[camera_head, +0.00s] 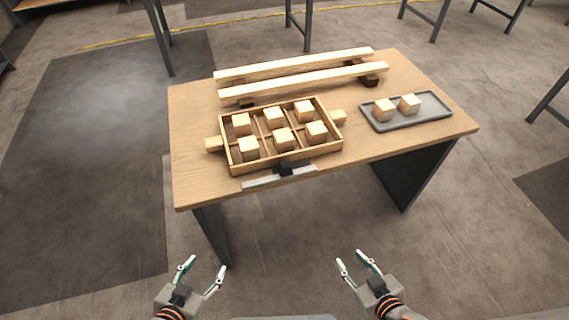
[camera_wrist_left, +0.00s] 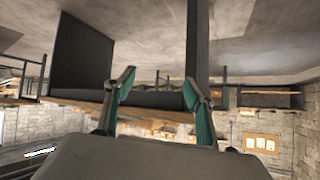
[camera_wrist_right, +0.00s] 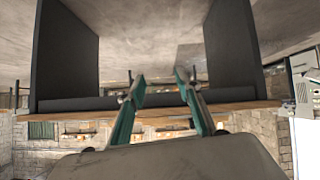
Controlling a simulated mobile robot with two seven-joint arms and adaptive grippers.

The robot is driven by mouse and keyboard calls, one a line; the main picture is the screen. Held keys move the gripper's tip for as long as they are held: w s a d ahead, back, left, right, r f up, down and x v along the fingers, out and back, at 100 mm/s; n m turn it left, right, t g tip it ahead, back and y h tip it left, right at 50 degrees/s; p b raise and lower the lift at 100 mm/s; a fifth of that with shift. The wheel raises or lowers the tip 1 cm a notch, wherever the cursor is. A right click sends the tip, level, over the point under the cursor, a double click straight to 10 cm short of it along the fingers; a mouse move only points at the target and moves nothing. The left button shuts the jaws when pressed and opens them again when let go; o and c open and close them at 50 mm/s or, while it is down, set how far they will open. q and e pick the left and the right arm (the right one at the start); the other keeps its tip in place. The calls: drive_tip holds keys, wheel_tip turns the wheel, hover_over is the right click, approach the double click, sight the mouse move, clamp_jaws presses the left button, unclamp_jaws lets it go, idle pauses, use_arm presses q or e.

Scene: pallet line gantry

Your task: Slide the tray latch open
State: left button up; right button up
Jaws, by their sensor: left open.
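A wooden tray (camera_head: 230,161) with dividers stands on the table and holds several light wooden cubes, with a wooden handle block at each side. At its front edge is the latch, a dark block (camera_head: 286,168) on a pale metal bar (camera_head: 262,181). My left gripper (camera_head: 203,272) is open and empty in front of the table, low and left of the latch. My right gripper (camera_head: 355,261) is open and empty in front of the table, to the right. Both are well apart from the tray. The wrist views show their fingers spread, with the table's underside and legs beyond.
The wooden table (camera_head: 190,188) has dark legs. Two long pale rails (camera_head: 300,80) lie along its back on dark supports. A grey shallow tray (camera_head: 430,117) with two cubes (camera_head: 409,103) is at the right. The tabletop's front left corner is clear.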

drive_tip(key=shift+w+d+f, duration=0.1)
drive_tip(key=shift+w, duration=0.05)
drive_tip(key=c, duration=0.6)
drive_tip(key=w+m+b, duration=0.1)
drive_tip(key=w, duration=0.1)
drive_tip(key=w+d+m+y+b, duration=0.1)
drive_tip(key=w+b, duration=0.2)
drive_tip(key=w, duration=0.1)
drive_tip(key=shift+w+d+f+m, duration=0.25)
drive_tip(key=shift+w+d+m, duration=0.1)
drive_tip(key=shift+m, duration=0.05)
clamp_jaws()
drive_tip(key=w+r+m+y+b, duration=0.6)
drive_tip(key=w+y+b, duration=0.1)
drive_tip(key=w+b, duration=0.45)
use_arm(q)
drive_tip(key=w+d+f+t+h+b, duration=0.1)
drive_tip(key=w+d+f+b, duration=0.2)
drive_tip(key=d+b, duration=0.1)
drive_tip(key=shift+w+d+n+h, duration=0.2)
drive_tip(key=shift+d+n+h, duration=0.2)
drive_tip(key=shift+d, duration=0.45)
use_arm(e)
wheel_tip(320, 180, up, 7)
drive_tip(key=w+a+m+g+y, duration=0.1)
drive_tip(key=w+y, duration=0.1)
drive_tip(key=y, duration=0.3)
drive_tip(key=shift+a+m+g, duration=0.3)
